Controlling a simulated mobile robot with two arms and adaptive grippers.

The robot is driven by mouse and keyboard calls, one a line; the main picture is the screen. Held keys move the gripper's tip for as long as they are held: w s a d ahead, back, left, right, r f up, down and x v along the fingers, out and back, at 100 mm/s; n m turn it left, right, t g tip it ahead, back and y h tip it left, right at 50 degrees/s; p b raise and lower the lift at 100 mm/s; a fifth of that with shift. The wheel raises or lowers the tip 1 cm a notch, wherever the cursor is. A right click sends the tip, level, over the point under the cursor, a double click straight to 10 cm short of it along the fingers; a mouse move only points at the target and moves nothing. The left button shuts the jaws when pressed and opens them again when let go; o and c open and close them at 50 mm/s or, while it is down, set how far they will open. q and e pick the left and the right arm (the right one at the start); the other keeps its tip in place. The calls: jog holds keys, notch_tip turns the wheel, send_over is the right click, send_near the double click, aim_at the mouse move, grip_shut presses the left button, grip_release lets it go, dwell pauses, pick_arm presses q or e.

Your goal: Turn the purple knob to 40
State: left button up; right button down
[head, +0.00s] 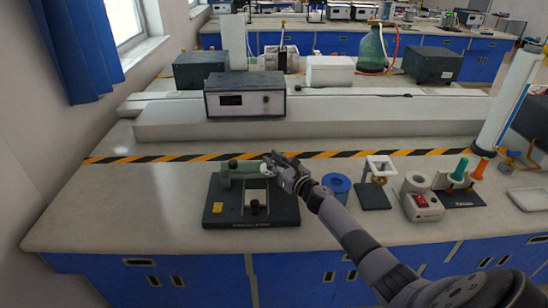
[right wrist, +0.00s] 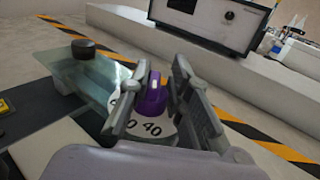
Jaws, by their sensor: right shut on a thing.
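The purple knob (right wrist: 153,97) shows in the right wrist view, on a white dial (right wrist: 150,128) with "40" printed near the front and part of another number to its left. A small white mark shows on the knob's top. My right gripper (right wrist: 158,76) is shut on the knob, one finger on each side. In the head view my right gripper (head: 272,160) reaches the right end of a green-grey unit (head: 240,168) on a black base (head: 225,217), and the knob is hidden there. My left gripper is not in view.
A blue cylinder (head: 337,186), a white stand (head: 380,165) and a box with a red switch (head: 422,206) stand to the right. A metering box (head: 245,95) is behind.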

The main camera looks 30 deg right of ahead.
jog(key=shift+a+f+n+g+y+b, duration=0.15)
jog(key=shift+a+n+y+b, duration=0.15)
jog(key=shift+n+y, duration=0.45)
jog(key=shift+a+f+n+g+y+b, duration=0.15)
jog(key=shift+n+y+b, duration=0.25)
jog(key=shift+y, duration=0.75)
jog(key=c, duration=1.8)
grip_release()
jog(key=shift+c, duration=0.2)
jog(key=shift+o, duration=1.3)
jog(key=shift+a+r, duration=0.15)
jog(key=shift+a, duration=0.05)
jog(key=o, duration=0.3)
jog(key=shift+d, duration=0.1)
jog(key=shift+o, duration=0.2)
jog(key=shift+d, duration=0.1)
jog(key=shift+r, duration=0.1)
jog(key=shift+d, duration=0.1)
